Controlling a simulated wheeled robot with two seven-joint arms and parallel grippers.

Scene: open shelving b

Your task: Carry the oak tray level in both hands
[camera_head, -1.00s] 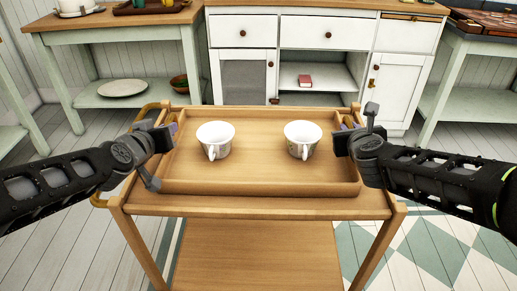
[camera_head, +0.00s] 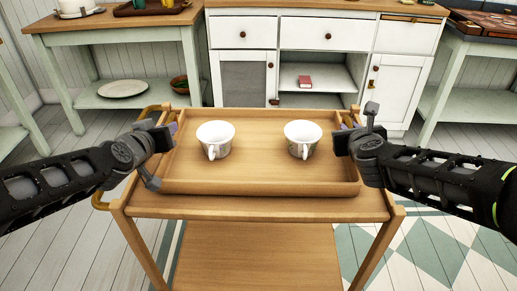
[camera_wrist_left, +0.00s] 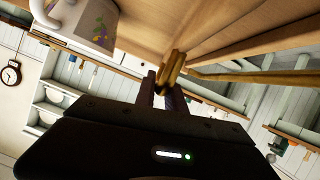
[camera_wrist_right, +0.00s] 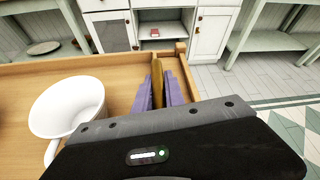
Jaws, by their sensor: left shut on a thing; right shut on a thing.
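The oak tray (camera_head: 260,172) is level, at the top of a wooden trolley. Whether its underside touches the trolley top, I cannot tell. Two white cups stand upright on it, a left cup (camera_head: 215,138) and a right cup (camera_head: 303,138), apart from each other. My left gripper (camera_head: 173,128) is shut on the tray's left handle, a brass-coloured bar in the left wrist view (camera_wrist_left: 172,72). My right gripper (camera_head: 346,126) is shut on the right handle, between purple finger pads in the right wrist view (camera_wrist_right: 158,85). In the head view, my grippers largely hide both handles.
The trolley (camera_head: 250,207) has a lower shelf (camera_head: 258,255) and a side rail at left. Behind stands a white cabinet (camera_head: 244,32) with a red book (camera_head: 305,82). Side tables (camera_head: 120,25) flank it. Patterned floor (camera_head: 430,250) is clear at right.

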